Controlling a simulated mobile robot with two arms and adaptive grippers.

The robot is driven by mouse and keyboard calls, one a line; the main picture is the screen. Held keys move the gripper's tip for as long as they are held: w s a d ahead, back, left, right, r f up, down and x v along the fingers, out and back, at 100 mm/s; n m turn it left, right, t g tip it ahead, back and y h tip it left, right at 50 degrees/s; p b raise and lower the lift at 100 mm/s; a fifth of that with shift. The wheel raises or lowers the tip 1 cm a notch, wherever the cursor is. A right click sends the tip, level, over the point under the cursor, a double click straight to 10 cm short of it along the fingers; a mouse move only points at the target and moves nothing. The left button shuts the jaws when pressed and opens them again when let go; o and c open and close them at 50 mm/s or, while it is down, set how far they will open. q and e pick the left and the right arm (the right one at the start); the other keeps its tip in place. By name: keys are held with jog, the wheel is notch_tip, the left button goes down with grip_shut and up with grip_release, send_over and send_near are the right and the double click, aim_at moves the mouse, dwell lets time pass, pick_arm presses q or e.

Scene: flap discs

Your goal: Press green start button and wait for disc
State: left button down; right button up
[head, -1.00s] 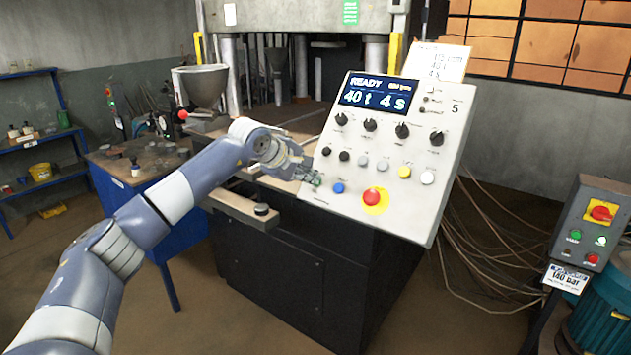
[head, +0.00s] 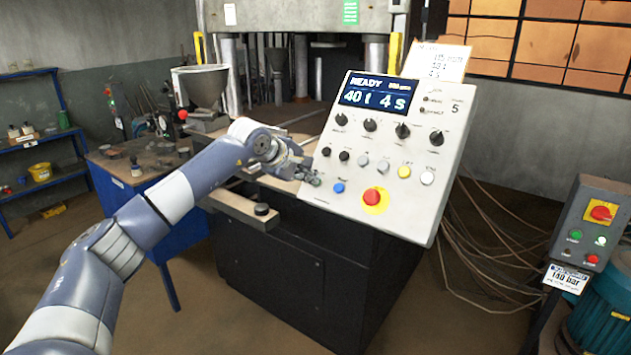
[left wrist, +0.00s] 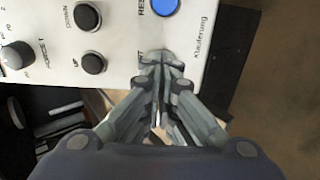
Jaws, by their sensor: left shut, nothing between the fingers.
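The control panel (head: 408,165) is a tilted white board with a blue display (head: 378,95) reading READY, 40 t, 4 s. My left gripper (head: 314,180) is shut and empty, its fingertips at the lower left of the panel face. The green start button itself is not visible, apparently behind the fingers. I cannot tell whether it is pressed in. No disc can be made out clearly. My right gripper is out of view.
A blue button (head: 338,188) and a red stop button (head: 373,197) sit just right of my fingertips. Black buttons (left wrist: 92,63) lie close by. A grey pump box (head: 592,225) stands at right. A cluttered blue bench (head: 135,190) is behind my arm.

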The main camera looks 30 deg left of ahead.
pick_arm(q)
jog(key=shift+x, duration=0.85)
